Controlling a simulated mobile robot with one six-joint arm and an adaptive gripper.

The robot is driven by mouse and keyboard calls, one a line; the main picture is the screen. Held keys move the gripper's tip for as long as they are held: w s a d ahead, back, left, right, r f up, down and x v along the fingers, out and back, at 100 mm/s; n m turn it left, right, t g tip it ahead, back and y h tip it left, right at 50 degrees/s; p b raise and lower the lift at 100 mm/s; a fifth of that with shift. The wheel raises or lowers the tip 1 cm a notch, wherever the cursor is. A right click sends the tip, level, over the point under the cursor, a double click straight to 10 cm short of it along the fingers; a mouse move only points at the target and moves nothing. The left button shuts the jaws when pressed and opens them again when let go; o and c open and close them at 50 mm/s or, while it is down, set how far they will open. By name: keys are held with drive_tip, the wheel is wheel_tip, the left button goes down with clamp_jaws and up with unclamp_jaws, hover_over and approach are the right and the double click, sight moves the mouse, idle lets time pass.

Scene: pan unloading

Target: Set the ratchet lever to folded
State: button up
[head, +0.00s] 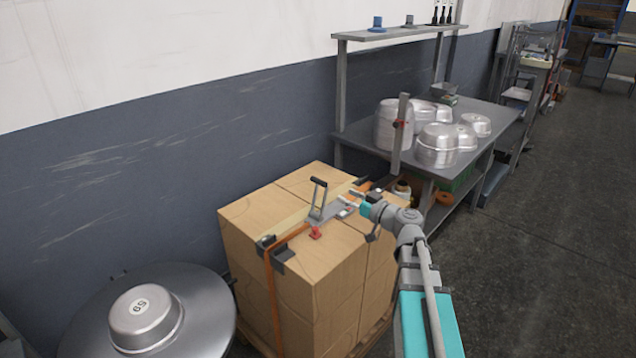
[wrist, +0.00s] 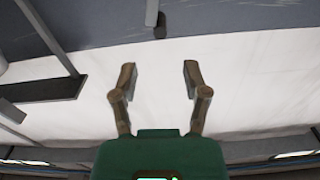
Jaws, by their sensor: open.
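The ratchet (head: 325,215) sits on top of the stacked cartons, in line with an orange strap (head: 270,290). Its grey lever (head: 316,200) stands up steeply and ends in a black grip (head: 319,182). My gripper (head: 346,204) is close to the right of the lever, apparently apart from it. In the wrist view my gripper (wrist: 159,78) is open, with nothing between its fingers. At the top edge of that view, a grey bar with a dark end, apparently the lever (wrist: 151,12) seen upside down, lies beyond the fingertips.
Brown cartons (head: 310,270) stand on a pallet near the wall. Dark corner guards (head: 285,260) and a small red part (head: 315,233) sit at the top. A metal bench (head: 480,140) with several pans stands behind right. A round table (head: 205,325) with one pan (head: 145,318) is front left.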

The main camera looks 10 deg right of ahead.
sight(319, 181)
drive_tip(key=x, duration=1.1)
drive_tip(key=shift+w+a, duration=0.2)
drive_tip(key=shift+w, duration=0.1)
clamp_jaws()
